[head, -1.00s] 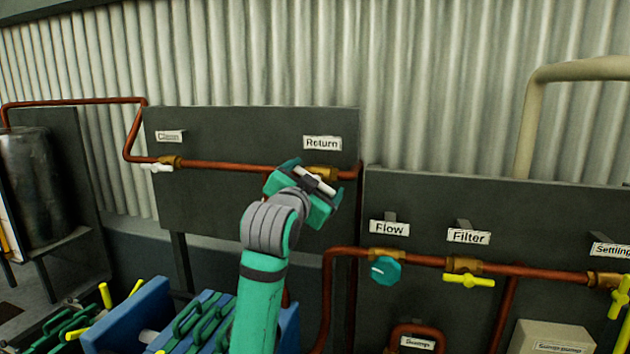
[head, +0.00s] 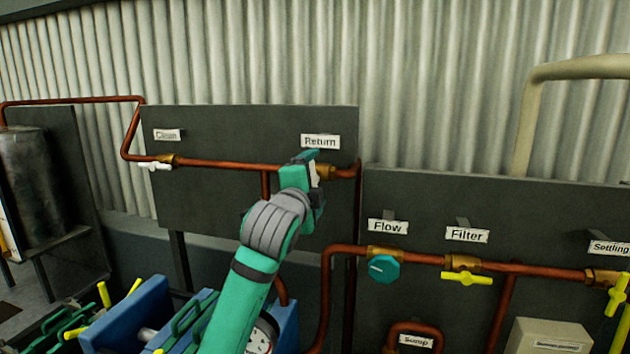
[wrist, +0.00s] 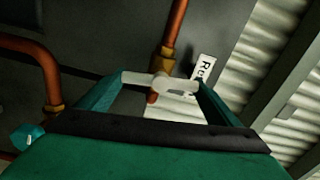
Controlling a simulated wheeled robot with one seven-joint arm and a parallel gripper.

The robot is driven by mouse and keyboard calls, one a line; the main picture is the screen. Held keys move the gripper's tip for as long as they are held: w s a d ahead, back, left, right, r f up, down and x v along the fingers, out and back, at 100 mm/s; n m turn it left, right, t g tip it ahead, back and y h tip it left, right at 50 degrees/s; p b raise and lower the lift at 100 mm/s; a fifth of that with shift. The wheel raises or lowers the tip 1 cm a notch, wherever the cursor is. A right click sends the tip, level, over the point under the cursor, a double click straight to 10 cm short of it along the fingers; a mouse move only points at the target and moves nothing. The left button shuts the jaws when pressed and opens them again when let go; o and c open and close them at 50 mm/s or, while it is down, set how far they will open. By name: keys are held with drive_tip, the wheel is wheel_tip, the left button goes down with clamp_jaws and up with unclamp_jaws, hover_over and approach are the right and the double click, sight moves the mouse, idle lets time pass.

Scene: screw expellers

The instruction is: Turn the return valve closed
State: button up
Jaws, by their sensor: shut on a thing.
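The return valve sits on the copper pipe just below the "Return" label (head: 320,141). Its brass body (head: 345,172) shows to the right of my gripper (head: 308,178). In the wrist view, the valve's white handle (wrist: 160,84) lies between the two fingers of my gripper, which is shut on it. In the head view, my gripper covers most of the handle, and only a pale part shows beside the fingers. The handle's exact angle to the pipe is hard to tell.
The "Clean" valve with a white handle (head: 154,166) is at the left on the same pipe. A teal flow knob (head: 384,268) and a yellow filter handle (head: 467,279) are lower right. Blue machinery (head: 140,318) stands below my arm. The dark panel (head: 230,135) lies close behind.

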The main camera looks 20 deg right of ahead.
drive_tip(key=shift+f+m, duration=0.1)
drive_tip(key=shift+m, duration=0.6)
drive_tip(key=o, duration=0.9)
drive_tip(key=v, duration=1)
drive_tip(key=shift+s+a, duration=0.3)
